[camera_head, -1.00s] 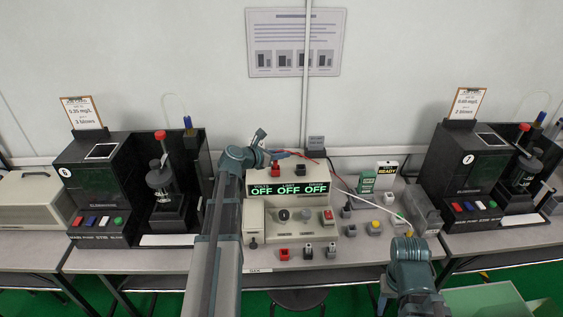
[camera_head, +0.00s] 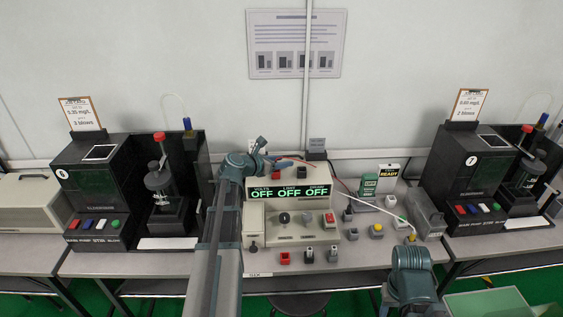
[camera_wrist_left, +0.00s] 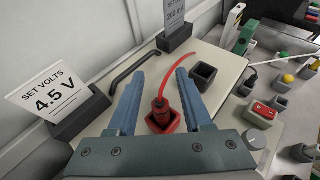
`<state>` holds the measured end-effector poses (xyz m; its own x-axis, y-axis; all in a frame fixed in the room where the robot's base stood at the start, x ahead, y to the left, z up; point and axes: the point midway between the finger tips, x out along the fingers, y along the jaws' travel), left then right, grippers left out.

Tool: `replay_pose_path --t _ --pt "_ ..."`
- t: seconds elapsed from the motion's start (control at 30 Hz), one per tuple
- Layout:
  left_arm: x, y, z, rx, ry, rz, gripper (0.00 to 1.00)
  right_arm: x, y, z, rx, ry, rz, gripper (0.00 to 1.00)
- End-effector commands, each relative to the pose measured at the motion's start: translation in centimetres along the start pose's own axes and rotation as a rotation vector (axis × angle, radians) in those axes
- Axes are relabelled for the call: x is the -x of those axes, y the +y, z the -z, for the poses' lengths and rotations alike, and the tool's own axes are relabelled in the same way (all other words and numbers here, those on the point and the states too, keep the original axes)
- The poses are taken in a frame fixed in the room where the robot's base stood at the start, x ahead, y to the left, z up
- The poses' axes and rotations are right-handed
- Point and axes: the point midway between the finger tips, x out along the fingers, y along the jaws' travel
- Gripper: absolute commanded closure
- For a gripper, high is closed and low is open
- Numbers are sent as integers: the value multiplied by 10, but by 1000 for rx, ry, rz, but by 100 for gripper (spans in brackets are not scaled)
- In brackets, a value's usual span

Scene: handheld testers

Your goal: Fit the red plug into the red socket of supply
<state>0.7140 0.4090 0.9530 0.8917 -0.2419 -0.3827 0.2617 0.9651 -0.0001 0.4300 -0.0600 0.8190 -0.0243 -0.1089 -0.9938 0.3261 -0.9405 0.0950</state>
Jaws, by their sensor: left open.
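The red plug (camera_wrist_left: 160,104), with a red cable rising from it, stands upright in the red socket (camera_wrist_left: 164,123) on top of the cream supply (camera_wrist_left: 118,73), in the left wrist view. How deep it sits cannot be told. My left gripper (camera_wrist_left: 159,82) is open, one finger on each side of the plug, with gaps between. In the head view my left gripper (camera_head: 259,153) is over the top of the supply (camera_head: 285,233), whose display reads OFF; the plug is hidden there. My right gripper (camera_head: 412,240) is at the lower right; its jaws are not clear.
A black empty socket (camera_wrist_left: 204,76) is beside the red one on the supply. A black handle (camera_wrist_left: 137,70) and a "4.5 V" card (camera_wrist_left: 52,92) are close to the left finger. Small holders, including a red one (camera_head: 285,258), stand on the table in front. Black testers stand on both sides.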

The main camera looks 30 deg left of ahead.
Motion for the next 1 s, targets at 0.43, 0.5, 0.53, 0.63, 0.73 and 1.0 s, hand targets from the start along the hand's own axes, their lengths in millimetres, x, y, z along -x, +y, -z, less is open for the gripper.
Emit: replay_pose_path --t 0.43,0.5,0.53,0.63,0.73,1.0 --pt "67 -1 -6 2 0 -4 50 31 3 -2 0 0 0 50" --pt "81 -2 -6 2 0 -2 50 36 3 -2 0 0 0 50" --pt "86 -1 -6 1 0 -3 50 38 4 -2 0 0 0 50" --pt "101 -1 -5 1 0 -2 50 43 4 -2 0 0 0 50" --pt "112 0 -4 1 0 -2 50 46 4 -3 0 0 0 50" --pt "122 0 -3 0 0 0 50 49 5 -3 0 0 0 50"
